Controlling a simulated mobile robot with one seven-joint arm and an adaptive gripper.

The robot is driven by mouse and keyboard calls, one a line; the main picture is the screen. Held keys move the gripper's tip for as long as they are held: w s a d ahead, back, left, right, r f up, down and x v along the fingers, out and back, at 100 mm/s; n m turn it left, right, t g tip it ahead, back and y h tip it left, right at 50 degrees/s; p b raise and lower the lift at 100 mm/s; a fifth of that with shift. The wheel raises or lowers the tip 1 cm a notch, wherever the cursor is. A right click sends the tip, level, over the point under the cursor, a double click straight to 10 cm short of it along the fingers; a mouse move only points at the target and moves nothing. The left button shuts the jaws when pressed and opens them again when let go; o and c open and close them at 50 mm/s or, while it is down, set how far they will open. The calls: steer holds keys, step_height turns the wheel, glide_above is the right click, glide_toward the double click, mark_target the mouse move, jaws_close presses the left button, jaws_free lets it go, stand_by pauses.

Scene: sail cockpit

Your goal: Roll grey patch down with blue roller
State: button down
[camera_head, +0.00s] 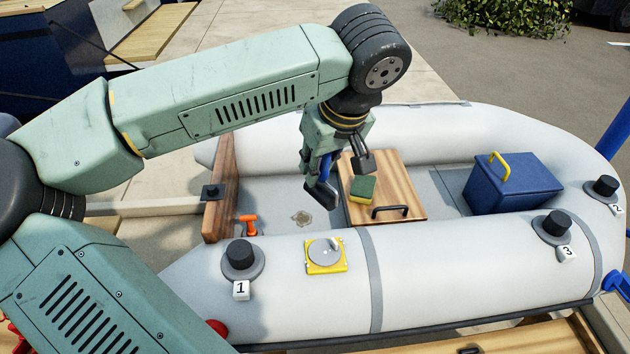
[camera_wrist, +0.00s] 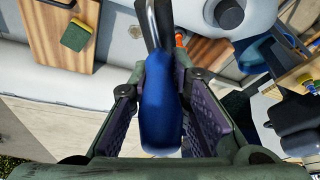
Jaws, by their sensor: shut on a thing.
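My gripper (camera_head: 337,160) is shut on the blue roller, whose blue handle (camera_wrist: 160,115) sits between the two finger pads in the wrist view. In the head view the handle shows as a small blue strip (camera_head: 326,166), with a dark end pointing down. I hold it in the air above the boat's floor, behind the near tube. The grey patch (camera_head: 322,255) is round and lies on a yellow square (camera_head: 341,267) on top of the near tube. A small edge of the patch looks lifted. The roller is apart from the patch. I cannot make out the patch in the wrist view.
The near tube (camera_head: 448,262) carries black valve caps, one (camera_head: 240,254) left of the patch. An orange tool (camera_head: 249,222) lies on the floor. A wooden seat (camera_head: 408,182) holds a green-yellow sponge (camera_head: 362,188). A blue box (camera_head: 515,184) stands to the right.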

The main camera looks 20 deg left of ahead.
steer(key=b+x, duration=0.2)
steer(key=x, duration=0.1)
steer(key=shift+w+d+f+b, duration=0.15)
steer(key=shift+d+f+b, duration=0.1)
steer(key=shift+b, duration=0.15)
steer(key=shift+s+d+f+b, duration=0.1)
steer(key=shift+s+f+b, duration=0.05)
steer(key=shift+f+b, duration=1.85)
steer(key=shift+s+f+b, duration=0.15)
steer(key=shift+f+b, duration=1.55)
steer(key=shift+f, duration=0.5)
steer(key=shift+s+d+f+b, duration=0.1)
steer(key=shift+s+f+b, duration=0.05)
steer(key=shift+f+b, duration=1.85)
steer(key=shift+f+b, duration=0.4)
steer(key=shift+f, duration=0.3)
steer(key=shift+s+d, duration=0.1)
steer(key=shift+d, duration=0.05)
steer(key=shift+s+d, duration=0.3)
steer(key=shift+s, duration=0.05)
steer(key=shift+w+a, duration=0.1)
steer(key=shift+w, duration=0.05)
steer(key=shift+w+a+b, duration=0.35)
steer(key=shift+w+a, duration=0.35)
steer(key=shift+a, duration=0.05)
